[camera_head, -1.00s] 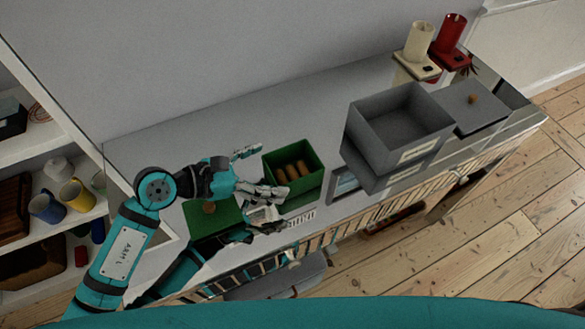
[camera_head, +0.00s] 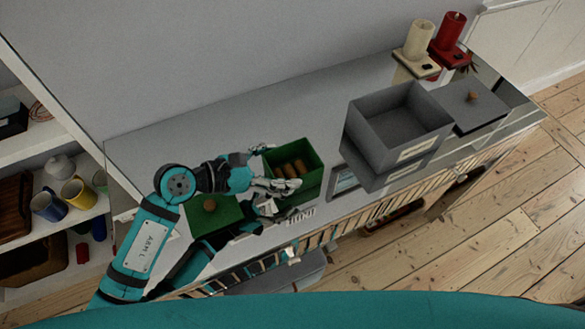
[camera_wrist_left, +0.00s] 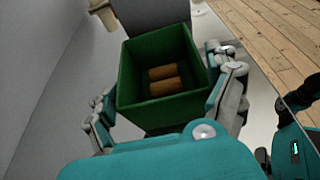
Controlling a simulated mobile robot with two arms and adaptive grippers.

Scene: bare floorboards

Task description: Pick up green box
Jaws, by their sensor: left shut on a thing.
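The green box (camera_head: 311,179) is an open-topped bin on the counter with several brown rolls (camera_head: 290,170) inside. In the left wrist view the green box (camera_wrist_left: 165,45) fills the middle, with two brown rolls (camera_wrist_left: 163,80) visible. My left gripper (camera_head: 279,167) is shut on the green box, with fingers along two opposite sides. In the left wrist view my left gripper (camera_wrist_left: 165,80) has a finger on each side of the box. The exact contact points are partly hidden.
A green lid with a brown knob (camera_head: 210,206) lies left of the box, partly under my arm. A grey bin (camera_head: 388,150) stands to the right, beside a grey lid (camera_head: 478,112). A cream candle (camera_head: 419,40) and a red candle (camera_head: 451,32) stand at the back right.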

